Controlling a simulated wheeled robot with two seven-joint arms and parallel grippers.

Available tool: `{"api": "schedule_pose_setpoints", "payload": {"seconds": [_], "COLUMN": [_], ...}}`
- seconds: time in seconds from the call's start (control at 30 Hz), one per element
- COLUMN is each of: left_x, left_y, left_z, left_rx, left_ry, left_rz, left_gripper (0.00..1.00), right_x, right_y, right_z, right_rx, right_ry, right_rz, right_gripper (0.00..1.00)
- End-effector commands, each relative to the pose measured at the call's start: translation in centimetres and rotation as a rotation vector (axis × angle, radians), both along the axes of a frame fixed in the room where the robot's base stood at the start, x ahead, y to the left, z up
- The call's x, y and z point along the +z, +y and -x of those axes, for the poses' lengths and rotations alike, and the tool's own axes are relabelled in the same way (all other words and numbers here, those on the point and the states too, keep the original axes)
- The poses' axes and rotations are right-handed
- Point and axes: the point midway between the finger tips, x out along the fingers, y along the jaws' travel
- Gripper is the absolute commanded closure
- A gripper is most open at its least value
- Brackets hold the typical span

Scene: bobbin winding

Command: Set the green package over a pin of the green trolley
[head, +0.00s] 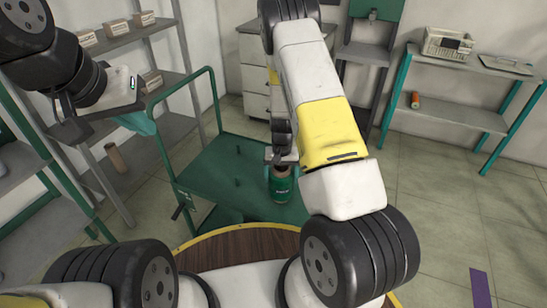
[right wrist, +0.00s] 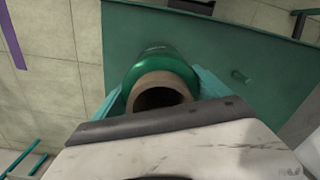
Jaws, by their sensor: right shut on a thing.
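The green package (head: 281,189), a green spool on a brown tube, is upright at the right part of the green trolley's deck (head: 215,165). My right gripper (head: 282,158) is shut on it from above. In the right wrist view, the package (right wrist: 160,70) sits between the teal fingers, with the tube's open end facing the camera. I cannot tell whether it touches the deck or whether a pin is under it.
A grey shelf rack (head: 130,35) with small boxes stands behind on the left. A brown tube (head: 116,157) is on its lower level. A round wooden table top (head: 240,250) lies in front. A teal-legged table (head: 460,115) stands at the right, and open floor lies before it.

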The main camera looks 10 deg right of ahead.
Motion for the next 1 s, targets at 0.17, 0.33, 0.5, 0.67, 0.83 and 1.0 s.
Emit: {"api": "schedule_pose_setpoints", "payload": {"seconds": [0.17, 0.33, 0.5, 0.67, 0.83, 1.0], "left_x": [0.0, 0.0, 0.0, 0.0, 0.0, 0.0], "left_y": [0.0, 0.0, 0.0, 0.0, 0.0, 0.0], "left_z": [0.0, 0.0, 0.0, 0.0, 0.0, 0.0], "left_rx": [0.000, 0.000, 0.000, 0.000, 0.000, 0.000], "left_ry": [0.000, 0.000, 0.000, 0.000, 0.000, 0.000], "left_rz": [0.000, 0.000, 0.000, 0.000, 0.000, 0.000], "left_gripper": [1.00, 1.00, 1.00, 1.00, 1.00, 1.00], "right_x": [-1.1, -1.8, -1.8, -1.8, -1.8, -1.8], "right_y": [-0.1, -0.1, 0.0, 0.0, 0.0, 0.0], "right_z": [0.0, 0.0, 0.0, 0.0, 0.0, 0.0], "right_rx": [-0.001, -0.001, 0.000, 0.000, 0.000, 0.000], "right_ry": [0.001, 0.000, -0.001, -0.001, 0.000, 0.000], "right_rz": [0.001, 0.000, 0.000, 0.000, 0.000, 0.000], "right_gripper": [0.71, 0.71, 0.71, 0.71, 0.01, 0.00]}}
